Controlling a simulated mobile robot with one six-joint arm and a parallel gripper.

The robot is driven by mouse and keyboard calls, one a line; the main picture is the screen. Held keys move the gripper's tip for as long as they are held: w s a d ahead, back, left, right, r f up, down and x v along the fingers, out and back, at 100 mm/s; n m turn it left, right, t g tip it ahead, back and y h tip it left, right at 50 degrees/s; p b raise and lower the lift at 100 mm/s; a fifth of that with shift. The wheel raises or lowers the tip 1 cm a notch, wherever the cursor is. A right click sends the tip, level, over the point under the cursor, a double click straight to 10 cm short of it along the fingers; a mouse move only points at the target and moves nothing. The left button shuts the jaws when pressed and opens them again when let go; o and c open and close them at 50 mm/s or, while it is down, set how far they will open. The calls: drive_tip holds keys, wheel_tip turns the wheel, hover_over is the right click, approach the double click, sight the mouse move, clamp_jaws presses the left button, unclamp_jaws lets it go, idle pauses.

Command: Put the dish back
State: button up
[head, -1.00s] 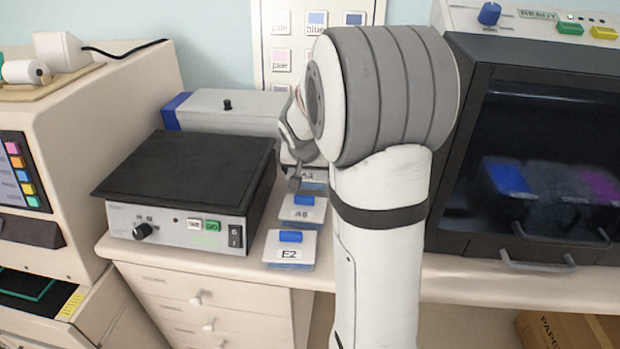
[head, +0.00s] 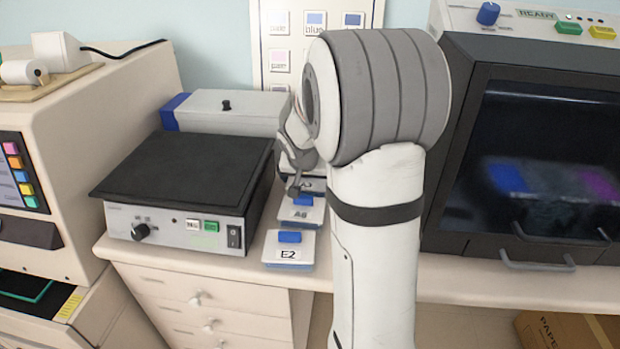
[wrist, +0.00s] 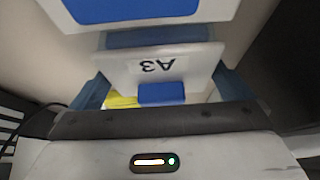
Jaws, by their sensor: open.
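Three labelled white dishes with blue knobs stand in a row on the bench in the head view. The E2 dish (head: 289,256) is nearest, the dish that seems to read A6 (head: 301,215) is behind it, and the A3 dish (head: 313,186) is farthest and partly hidden by my arm. My gripper (head: 295,191) is low over the A3 and A6 dishes. In the wrist view my gripper (wrist: 162,88) is open, its blue-grey fingers on either side of the A3 dish (wrist: 160,68) and its blue knob. I cannot tell whether they touch it.
A black-topped hot plate (head: 185,170) stands left of the dishes. A grey box with a blue end (head: 225,110) is behind it. A dark-windowed machine (head: 540,150) marked READY is at right. A beige machine (head: 90,150) is at far left. Bench space right of the dishes is behind my arm.

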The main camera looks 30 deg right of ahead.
drive_tip(key=v, duration=1.2)
drive_tip(key=s+a+n, duration=0.1)
drive_tip(key=s+a, duration=0.1)
drive_tip(key=s, duration=0.2)
drive_tip(key=s+a+f+n+g+y, duration=0.1)
drive_tip(key=s+a, duration=0.2)
drive_tip(key=s, duration=0.1)
drive_tip(key=s+a+f+n+y, duration=0.1)
drive_tip(key=s+a, duration=0.2)
drive_tip(key=s, duration=0.1)
drive_tip(key=shift+a+f+n, duration=0.15)
drive_tip(key=shift+a+n, duration=0.05)
drive_tip(key=shift+n, duration=0.2)
drive_tip(key=s+a+f+n, duration=0.1)
drive_tip(key=s, duration=0.2)
drive_tip(key=s+a+n+g+y, duration=0.1)
drive_tip(key=s, duration=0.2)
drive_tip(key=s+a+f+n, duration=0.1)
drive_tip(key=s+a, duration=0.1)
drive_tip(key=s, duration=0.1)
drive_tip(key=shift+f+g, duration=0.3)
drive_tip(key=shift+f, duration=0.1)
drive_tip(key=p+v, duration=0.3)
drive_tip(key=shift+w+d+r, duration=0.1)
drive_tip(key=shift+w+r, duration=0.1)
drive_tip(key=shift+w, duration=0.1)
